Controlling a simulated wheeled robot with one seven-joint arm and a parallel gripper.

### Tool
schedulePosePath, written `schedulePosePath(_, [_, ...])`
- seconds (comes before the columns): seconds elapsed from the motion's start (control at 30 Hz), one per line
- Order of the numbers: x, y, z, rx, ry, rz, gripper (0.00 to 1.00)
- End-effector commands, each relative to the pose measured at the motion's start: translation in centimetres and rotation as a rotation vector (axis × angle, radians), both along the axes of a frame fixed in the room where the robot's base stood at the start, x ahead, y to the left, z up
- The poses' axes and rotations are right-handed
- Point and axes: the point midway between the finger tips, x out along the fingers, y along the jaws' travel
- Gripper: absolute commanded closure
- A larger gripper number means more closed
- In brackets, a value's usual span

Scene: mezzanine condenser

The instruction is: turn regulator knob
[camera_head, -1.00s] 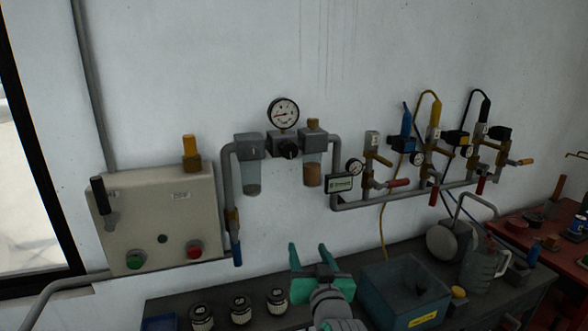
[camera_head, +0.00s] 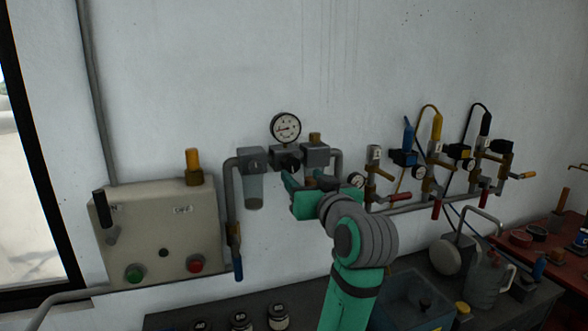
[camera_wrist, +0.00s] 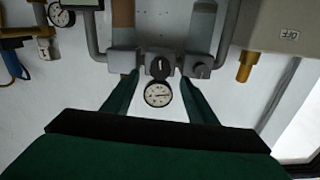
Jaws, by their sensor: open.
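The regulator's dark round knob (camera_head: 290,160) sits on the front of the grey block under the round white gauge (camera_head: 286,128). In the wrist view, which is upside down, the knob (camera_wrist: 160,67) shows between my two fingers, with the gauge (camera_wrist: 158,94) below it. My gripper (camera_head: 302,180) is open and empty, just below and in front of the knob in the head view. In the wrist view my gripper (camera_wrist: 160,77) has a finger on each side of the knob; I cannot tell how far short of it the tips are. My arm hides the right filter bowl.
A grey control box (camera_head: 158,235) with green and red buttons is on the wall at left. Valves with red handles (camera_head: 385,198) and coloured plugs line the pipe at right. A blue box (camera_head: 412,300) and small jars (camera_head: 278,315) stand on the bench below.

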Motion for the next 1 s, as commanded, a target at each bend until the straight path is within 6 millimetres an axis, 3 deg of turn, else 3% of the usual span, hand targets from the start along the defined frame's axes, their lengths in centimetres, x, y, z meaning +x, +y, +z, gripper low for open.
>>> schedulePosePath(0.2, [3.8,1.4,0.0,0.001,0.001,0.003,0.47])
schedulePosePath(0.4, [6.2,2.2,0.0,0.002,0.0,0.003,0.47])
schedulePosePath(0.83, [7.1,2.3,0.0,0.0,-0.001,-0.001,0.47])
schedulePosePath(0.87, [7.1,2.2,0.0,0.0,-0.001,-0.001,0.5])
schedulePosePath(1.0, [7.1,2.1,0.0,0.0,0.0,-0.003,0.83])
